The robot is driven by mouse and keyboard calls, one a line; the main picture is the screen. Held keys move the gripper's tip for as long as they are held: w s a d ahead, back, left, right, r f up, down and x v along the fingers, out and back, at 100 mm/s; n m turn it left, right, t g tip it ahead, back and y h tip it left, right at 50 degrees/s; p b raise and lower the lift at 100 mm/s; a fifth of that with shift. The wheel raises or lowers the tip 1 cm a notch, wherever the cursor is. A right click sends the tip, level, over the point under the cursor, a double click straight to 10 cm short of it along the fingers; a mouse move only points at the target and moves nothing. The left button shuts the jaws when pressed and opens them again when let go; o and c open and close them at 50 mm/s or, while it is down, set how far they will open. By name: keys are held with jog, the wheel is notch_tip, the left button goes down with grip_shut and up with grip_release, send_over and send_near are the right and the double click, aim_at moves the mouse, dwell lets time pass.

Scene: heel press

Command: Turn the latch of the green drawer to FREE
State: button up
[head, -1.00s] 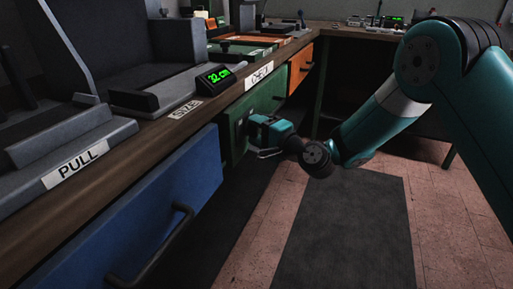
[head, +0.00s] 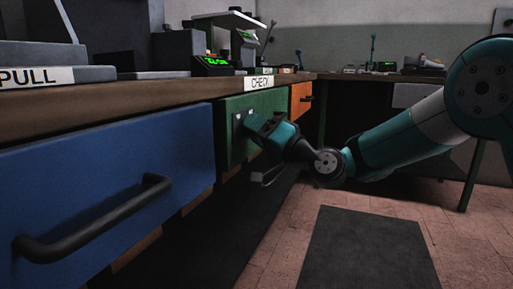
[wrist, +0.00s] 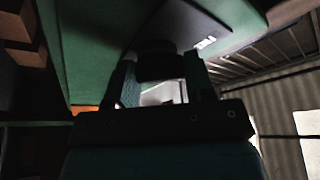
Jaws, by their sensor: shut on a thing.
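The green drawer (head: 266,103) is shut under the worktop, between a blue and an orange drawer. Its green front also fills the upper left of the wrist view (wrist: 90,45). A grey latch plate (head: 238,122) shows beside my gripper (head: 252,128) on that front. In the wrist view, a dark latch knob (wrist: 158,65) sits between the two fingers of my gripper (wrist: 158,88), which is shut on it. A dark plate (wrist: 195,18) with a small white mark lies behind the knob. The mark is unreadable, and I cannot tell the latch's setting.
The blue drawer (head: 105,180) with its dark bar handle (head: 95,215) is at the near left. The orange drawer (head: 301,98) is beyond the green one. The worktop edge (head: 150,92) runs above them. A dark mat (head: 365,250) lies on clear floor.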

jog(key=shift+f+n+b, duration=0.1)
jog(key=shift+n+b, duration=0.2)
jog(key=shift+n, duration=0.1)
jog(key=o, duration=0.9)
jog(key=b+v, duration=0.9)
jog(key=v, duration=0.8)
jog(key=shift+d+f+b, duration=0.2)
jog(key=shift+b, duration=0.2)
